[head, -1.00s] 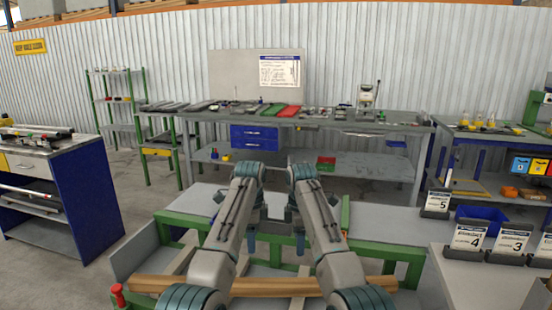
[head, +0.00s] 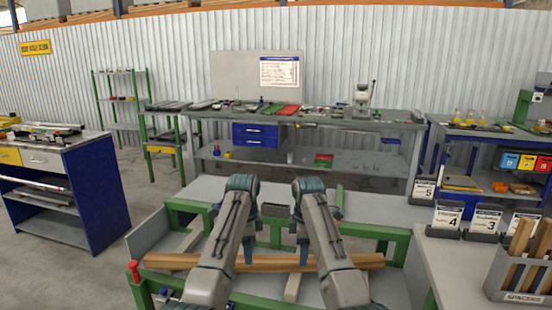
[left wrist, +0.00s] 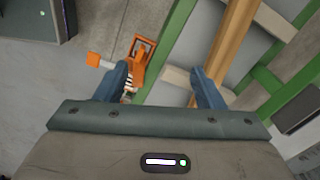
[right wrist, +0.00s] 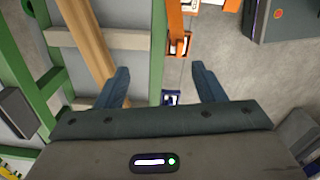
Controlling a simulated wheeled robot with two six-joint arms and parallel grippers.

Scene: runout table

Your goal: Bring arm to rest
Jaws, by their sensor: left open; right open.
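Both arms reach forward and bend down over the green-framed runout table (head: 390,232). My left gripper (head: 248,254) points down, empty; in the left wrist view its blue fingers (left wrist: 162,84) are apart. My right gripper (head: 304,255) also points down, empty, with its fingers (right wrist: 161,84) apart in the right wrist view. A long wooden bar (head: 262,263) lies across the table's frame. It also shows in the left wrist view (left wrist: 230,45) and the right wrist view (right wrist: 85,40), beside the fingers and not held.
A blue cabinet (head: 98,185) stands at left, a workbench (head: 350,122) behind. An orange object (left wrist: 140,65) shows near a left finger. Floor is open at left.

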